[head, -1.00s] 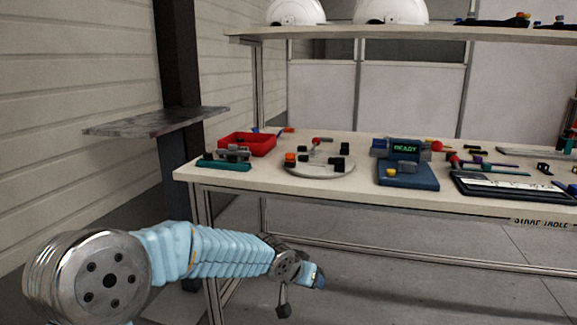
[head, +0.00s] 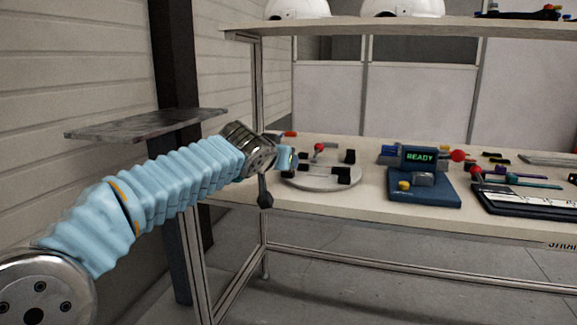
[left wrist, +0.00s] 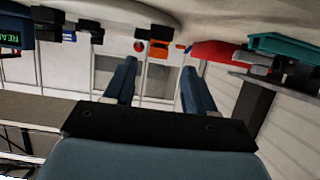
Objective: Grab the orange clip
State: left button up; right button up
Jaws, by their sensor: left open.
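An orange clip (left wrist: 158,50) shows in the left wrist view, which looks upside down. It sits against a black block (left wrist: 155,33) at the edge of a round grey plate (left wrist: 120,9). In the head view my wrist and gripper hide it; the round plate (head: 322,182) shows just right of them. My left gripper (head: 287,159) is at the table's left front, near the plate's left side. In the left wrist view its two fingers (left wrist: 160,88) are spread and empty, with the clip beyond the gap between them. My right gripper is in no view.
Other black blocks (head: 342,174) and a red-knobbed lever (head: 319,147) stand on the plate. A blue device reading READY (head: 425,189) sits to its right. A red tray (left wrist: 212,51) and a teal piece (left wrist: 285,45) lie nearby. A shelf (head: 400,27) spans above.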

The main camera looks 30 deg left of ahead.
pick_arm(q)
jog(key=p+x, duration=0.1)
jog(key=x, duration=0.5)
jog(key=shift+w+d, duration=0.1)
jog(key=shift+d, duration=0.05)
jog(key=shift+c, duration=0.3)
grip_shut()
